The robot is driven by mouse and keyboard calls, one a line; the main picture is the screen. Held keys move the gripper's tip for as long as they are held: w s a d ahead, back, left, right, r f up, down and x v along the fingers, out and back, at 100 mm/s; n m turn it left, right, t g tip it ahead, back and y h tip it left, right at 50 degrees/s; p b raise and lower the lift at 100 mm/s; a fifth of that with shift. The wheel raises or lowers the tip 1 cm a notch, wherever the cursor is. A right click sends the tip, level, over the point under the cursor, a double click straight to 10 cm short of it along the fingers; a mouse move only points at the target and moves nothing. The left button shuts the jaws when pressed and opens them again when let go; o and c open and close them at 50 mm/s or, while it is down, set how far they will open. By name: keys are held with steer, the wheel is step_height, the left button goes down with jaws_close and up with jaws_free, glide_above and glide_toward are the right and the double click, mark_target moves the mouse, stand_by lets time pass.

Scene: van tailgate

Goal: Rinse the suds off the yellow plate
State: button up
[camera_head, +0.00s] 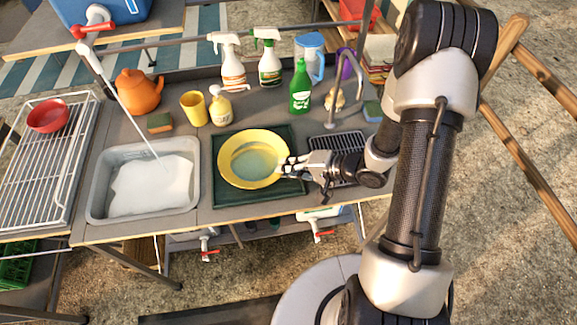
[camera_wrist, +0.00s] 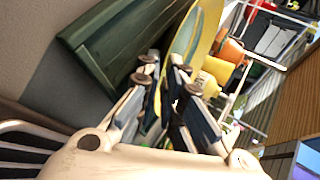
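The yellow plate (camera_head: 232,171) is in the middle of the counter in the head view, over a dark green tray (camera_head: 222,196). Its centre shows a pale greenish patch; I cannot tell whether this is suds. My gripper (camera_head: 287,167) comes from the right and is at the plate's right rim. In the wrist view the plate (camera_wrist: 198,38) is edge-on, its rim between my two fingers (camera_wrist: 166,78), which look shut on it. The tray (camera_wrist: 120,40) lies beside it there. A grey basin (camera_head: 98,195) with white suds (camera_head: 150,187) is to the left.
A red-handled tap (camera_head: 92,30) has a long pale tube or stream reaching the basin. Bottles, a yellow cup (camera_head: 194,108), an orange kettle (camera_head: 138,92) and sponges (camera_head: 160,122) line the back. A red bowl (camera_head: 48,116) sits on a wire rack at left.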

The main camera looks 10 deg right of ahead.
steer(key=shift+o, duration=0.3)
steer(key=shift+r, duration=0.25)
steer(key=p+v, duration=0.5)
steer(key=v, duration=0.6)
steer(key=shift+s+d+r, duration=0.1)
steer(key=shift+d+r, duration=0.05)
steer(key=shift+d, duration=0.05)
steer(key=shift+c, duration=0.2)
steer(key=shift+s+d, duration=0.15)
steer(key=shift+c, duration=1.3)
jaws_close()
